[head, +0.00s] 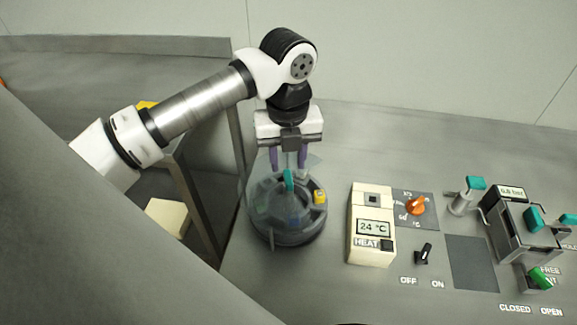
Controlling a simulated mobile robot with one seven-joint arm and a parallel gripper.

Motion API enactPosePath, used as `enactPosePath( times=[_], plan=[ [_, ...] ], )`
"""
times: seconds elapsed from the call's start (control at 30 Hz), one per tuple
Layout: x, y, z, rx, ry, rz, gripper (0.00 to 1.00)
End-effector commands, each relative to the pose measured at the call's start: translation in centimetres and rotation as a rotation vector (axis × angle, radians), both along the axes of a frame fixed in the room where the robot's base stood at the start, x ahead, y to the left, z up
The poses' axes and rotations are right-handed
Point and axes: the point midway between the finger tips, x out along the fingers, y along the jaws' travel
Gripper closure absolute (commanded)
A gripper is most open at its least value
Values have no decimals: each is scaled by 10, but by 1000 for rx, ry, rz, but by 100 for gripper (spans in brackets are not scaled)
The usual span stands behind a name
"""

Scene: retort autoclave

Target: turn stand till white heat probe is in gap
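The round dark grey stand (287,238) sits on the bench inside a clear see-through cover. A teal upright handle (289,181) rises from its centre. A yellow piece (320,197) sits at the stand's right side and looks brighter than the rest, as if uncovered. Dim bluish and greenish pieces show through the cover at the front and left. I cannot make out a white heat probe, and the gap's edges are unclear. My gripper (289,162) points down above the stand, its two purple fingers apart on either side of the teal handle's top, with no visible contact.
Right of the stand is a cream heat box (371,244) reading 24 °C. Beyond it are an orange dial (416,206), a black OFF/ON switch (424,254) and a metal unit (520,235) with teal and green handles. The bench's left edge drops off beside the stand.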

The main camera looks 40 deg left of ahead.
Motion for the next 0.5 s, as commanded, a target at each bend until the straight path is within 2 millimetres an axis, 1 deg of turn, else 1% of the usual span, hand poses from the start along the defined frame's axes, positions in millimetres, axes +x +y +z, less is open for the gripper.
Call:
enactPosePath(
  times=[0.1, 0.2, 0.33, 0.5],
  plan=[
    [0, -1, -18, -2, -1, -1, 64],
    [0, 0, -30, -2, -1, 0, 64],
    [0, 0, -39, -1, -1, 0, 64],
    [0, 0, -41, -1, -2, 0, 64]
  ],
)
